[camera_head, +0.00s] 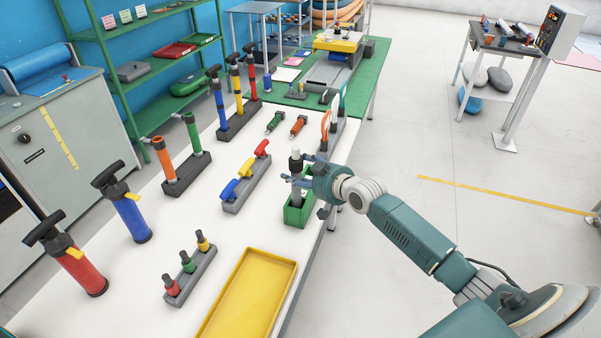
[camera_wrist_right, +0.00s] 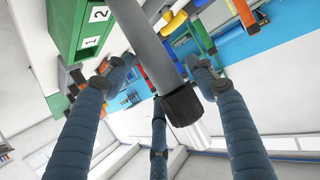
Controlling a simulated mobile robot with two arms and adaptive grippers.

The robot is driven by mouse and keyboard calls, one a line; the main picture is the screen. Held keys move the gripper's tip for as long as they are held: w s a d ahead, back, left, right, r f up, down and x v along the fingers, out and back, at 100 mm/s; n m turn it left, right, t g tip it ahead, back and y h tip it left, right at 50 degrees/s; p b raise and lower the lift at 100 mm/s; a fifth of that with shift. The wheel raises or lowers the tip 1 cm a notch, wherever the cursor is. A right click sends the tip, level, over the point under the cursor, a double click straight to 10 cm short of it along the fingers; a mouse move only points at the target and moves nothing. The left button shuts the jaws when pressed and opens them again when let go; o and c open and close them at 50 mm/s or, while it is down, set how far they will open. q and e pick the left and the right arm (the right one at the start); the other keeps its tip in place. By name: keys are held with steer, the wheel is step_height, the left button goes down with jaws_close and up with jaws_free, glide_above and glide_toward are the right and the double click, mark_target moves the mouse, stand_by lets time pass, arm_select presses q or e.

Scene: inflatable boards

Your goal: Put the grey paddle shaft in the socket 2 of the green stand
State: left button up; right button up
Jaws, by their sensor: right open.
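The grey paddle shaft (camera_head: 297,185) stands about upright at the green stand (camera_head: 302,213), with a black collar and pale tip on top. Its lower end appears to go into the stand; I cannot tell which socket. My right gripper (camera_head: 298,170) is open around the upper shaft. In the right wrist view the shaft (camera_wrist_right: 146,45) passes between the spread fingers of the gripper (camera_wrist_right: 162,75), its black collar toward me. The stand (camera_wrist_right: 75,30) shows there at the upper left, with labels 1 and 2. My left gripper is out of view.
A yellow tray (camera_head: 248,296) lies in front on the white table. A grey rack with blue, yellow and red handles (camera_head: 241,184) stands left of the stand. Paddle-like pieces (camera_head: 327,125) stand just behind it. Bare table lies between the racks.

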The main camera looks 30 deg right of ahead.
steer(key=shift+r, duration=0.15)
steer(key=b+v, duration=0.2)
steer(key=v, duration=1)
steer(key=shift+a, duration=0.1)
